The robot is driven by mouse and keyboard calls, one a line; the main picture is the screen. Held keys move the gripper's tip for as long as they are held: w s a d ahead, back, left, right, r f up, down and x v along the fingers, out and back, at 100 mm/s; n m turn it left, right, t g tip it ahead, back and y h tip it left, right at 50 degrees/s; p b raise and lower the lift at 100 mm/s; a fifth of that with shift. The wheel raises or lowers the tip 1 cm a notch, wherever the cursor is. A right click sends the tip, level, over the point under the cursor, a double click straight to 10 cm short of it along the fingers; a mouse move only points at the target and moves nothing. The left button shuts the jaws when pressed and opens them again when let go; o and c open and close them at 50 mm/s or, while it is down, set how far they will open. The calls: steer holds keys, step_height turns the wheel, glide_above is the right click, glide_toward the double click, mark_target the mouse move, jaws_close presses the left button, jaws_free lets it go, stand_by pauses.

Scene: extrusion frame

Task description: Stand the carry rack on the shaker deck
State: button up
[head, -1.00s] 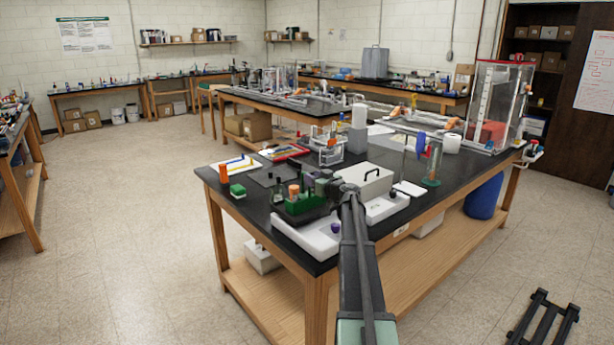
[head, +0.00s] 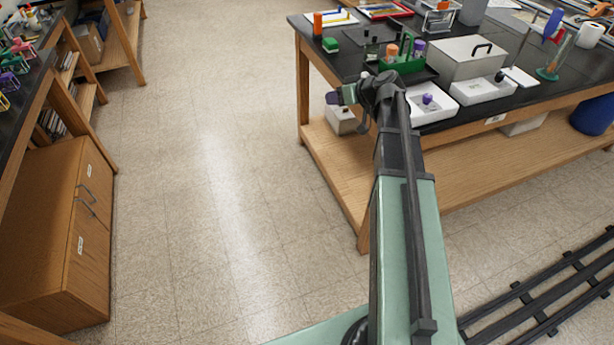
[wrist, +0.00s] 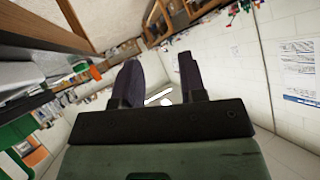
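The green carry rack (head: 404,64) has an upright handle and holds bottles with orange and purple caps. In the head view it stands upright on a dark deck (head: 431,75), which appears to be the top of the white shaker (head: 437,112) with a purple knob. My arm hides part of the deck and shaker, so the full contact is not visible. My gripper (head: 336,98) is left of the rack, apart from it, beyond the bench's edge. In the wrist view my gripper (wrist: 160,82) has its two dark fingers apart with nothing between them.
A grey lidded box (head: 462,60) and a second white unit (head: 482,91) stand right of the rack. A green block (head: 330,45) and an orange cylinder (head: 317,24) are at the bench's left. A wooden cabinet (head: 45,245) stands far left; open floor lies between.

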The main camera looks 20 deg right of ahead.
steer(key=s+a+f+m+g+h, duration=0.1)
steer(key=s+a+f+g+h, duration=0.2)
steer(key=s+a, duration=0.6)
steer(key=s+a+f+m+g+h, duration=0.1)
steer(key=s+a+f+g+h, duration=0.2)
steer(key=s+a, duration=0.7)
steer(key=s+f+g, duration=0.2)
steer(key=s+g, duration=0.1)
steer(key=s, duration=0.1)
steer(key=shift+a+m+g, duration=0.2)
steer(key=shift+m+g, duration=0.1)
steer(key=shift+g, duration=0.1)
steer(key=shift+o, duration=0.3)
